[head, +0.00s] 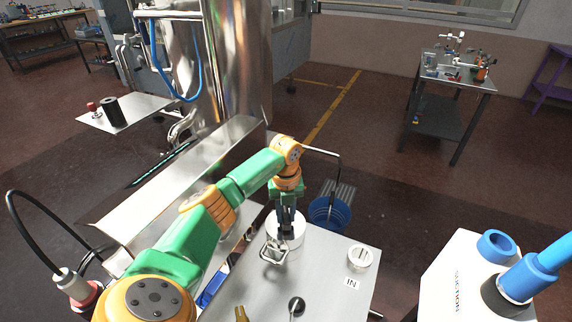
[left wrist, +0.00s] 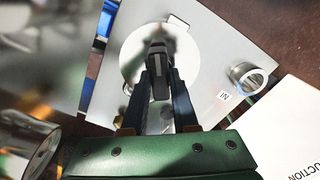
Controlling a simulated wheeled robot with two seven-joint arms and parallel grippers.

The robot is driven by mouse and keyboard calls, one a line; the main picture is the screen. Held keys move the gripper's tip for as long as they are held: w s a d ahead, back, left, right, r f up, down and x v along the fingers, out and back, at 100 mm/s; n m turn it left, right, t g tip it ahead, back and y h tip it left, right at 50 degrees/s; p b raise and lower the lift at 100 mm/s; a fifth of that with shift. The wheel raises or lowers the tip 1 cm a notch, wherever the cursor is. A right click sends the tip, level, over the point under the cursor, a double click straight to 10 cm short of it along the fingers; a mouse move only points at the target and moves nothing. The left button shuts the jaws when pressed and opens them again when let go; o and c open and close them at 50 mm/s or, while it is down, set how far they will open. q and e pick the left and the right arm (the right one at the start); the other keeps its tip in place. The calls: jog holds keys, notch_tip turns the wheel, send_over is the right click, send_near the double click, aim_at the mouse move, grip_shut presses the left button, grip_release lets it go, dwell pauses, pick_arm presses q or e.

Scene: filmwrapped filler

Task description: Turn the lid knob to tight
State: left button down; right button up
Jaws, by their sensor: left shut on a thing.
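A round white pot with a pale lid (head: 285,245) stands on the steel table, partly hidden by my left arm. In the left wrist view the lid (left wrist: 188,52) is a large pale disc. A dark grey knob (left wrist: 159,62) stands up at its middle. My left gripper (left wrist: 161,84) is shut on the knob, one dark finger on each side. In the head view the left gripper (head: 287,228) points down over the pot, and its fingers hide the knob there. I see no marking that tells how tight the lid is. My right gripper is not in view.
A steel table (head: 325,285) bears a small round metal cup (head: 360,258) beside an IN label (head: 352,282). A blue bucket (head: 328,213) is behind the table. A white suction unit (head: 455,275) with blue parts stands at the right. A tall steel machine (head: 238,70) rises behind.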

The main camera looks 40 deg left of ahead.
aim_at(285, 214)
pick_arm(q)
jog(key=m, duration=0.3)
jog(key=shift+m, duration=0.3)
jog(key=m+b, duration=0.1)
jog(key=m, duration=0.3)
jog(key=shift+a+m, duration=0.1)
jog(key=shift+m, duration=0.2)
jog(key=m, duration=0.3)
jog(key=shift+m, duration=0.3)
jog(key=shift+a+m+b, duration=0.1)
jog(key=shift+m+b, duration=0.25)
jog(key=shift+m, duration=1.45)
jog(key=c, duration=0.7)
grip_release()
notch_tip(285, 214, up, 7)
jog(key=shift+r+b, duration=0.1)
jog(key=shift+b, duration=0.3)
